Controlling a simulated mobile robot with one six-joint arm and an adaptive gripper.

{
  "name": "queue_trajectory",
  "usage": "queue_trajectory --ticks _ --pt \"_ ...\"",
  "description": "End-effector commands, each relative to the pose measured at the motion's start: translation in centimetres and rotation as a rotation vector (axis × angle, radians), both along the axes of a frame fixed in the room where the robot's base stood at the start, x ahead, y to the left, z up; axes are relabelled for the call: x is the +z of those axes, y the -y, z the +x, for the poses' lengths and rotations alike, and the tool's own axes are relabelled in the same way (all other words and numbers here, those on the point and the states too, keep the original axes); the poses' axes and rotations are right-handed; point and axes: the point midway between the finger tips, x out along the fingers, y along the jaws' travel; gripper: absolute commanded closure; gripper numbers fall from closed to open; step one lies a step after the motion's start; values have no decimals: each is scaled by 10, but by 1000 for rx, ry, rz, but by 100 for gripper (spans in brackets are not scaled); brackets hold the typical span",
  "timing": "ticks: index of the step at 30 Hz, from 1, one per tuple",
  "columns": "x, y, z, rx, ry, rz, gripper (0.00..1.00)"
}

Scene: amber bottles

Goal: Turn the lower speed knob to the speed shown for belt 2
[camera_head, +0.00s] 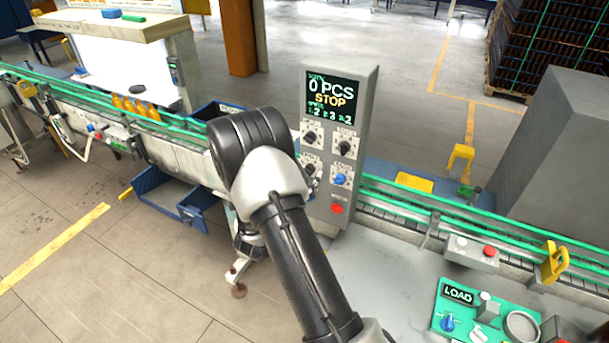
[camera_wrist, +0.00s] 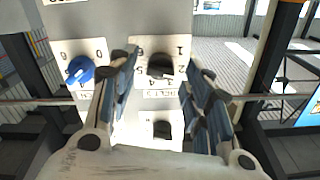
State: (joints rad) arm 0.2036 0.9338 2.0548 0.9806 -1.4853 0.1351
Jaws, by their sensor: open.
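A grey control panel (camera_head: 357,120) stands behind the conveyor, with a screen (camera_head: 330,97) reading "0 PCS" and "STOP". A small speed row on the screen looks like "1:2 2:3 3:2". The panel carries black knobs (camera_head: 344,147) and a blue knob (camera_head: 340,180). The lower left black knob (camera_head: 308,170) is partly hidden by my arm; in the wrist view a black knob (camera_wrist: 160,66) on a numbered plate shows between my fingers. My gripper (camera_wrist: 160,74) is open, with a finger on either side of this knob; contact cannot be told.
The blue knob also shows in the wrist view (camera_wrist: 80,70), close to my left finger. Another black knob (camera_wrist: 162,130) lies below. A red button (camera_head: 337,209) is low on the panel. The green-railed conveyor (camera_head: 400,205) and a green LOAD panel (camera_head: 485,312) lie to the right.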

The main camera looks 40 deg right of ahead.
Motion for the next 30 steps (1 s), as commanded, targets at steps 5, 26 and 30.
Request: queue_trajectory --ticks 5,26,30 --pt "0 4 2 1 0 0 55" --pt "0 3 2 1 0 0 91" --pt "0 3 2 1 0 0 99"
